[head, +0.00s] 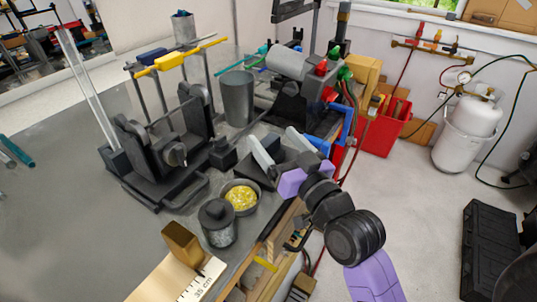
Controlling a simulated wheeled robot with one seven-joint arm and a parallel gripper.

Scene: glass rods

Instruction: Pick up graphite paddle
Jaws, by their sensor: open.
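My gripper (272,138) is open, its two pale fingers spread apart and pointing away over the bench's right side. A dark grey angular piece (256,178) shows under and between the fingers. It may be the graphite paddle or its stand, but I cannot tell which. A second long, dark, flat piece (277,217) lies along the bench's front right edge, partly beside my arm, and could also be the paddle. I see nothing clearly held between the fingers. Whether they touch the dark piece is unclear.
A dark lathe-like stand (160,150) fills the bench's middle left. A torch assembly (293,65) is behind the gripper. The bench's left (50,210) is mostly clear.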

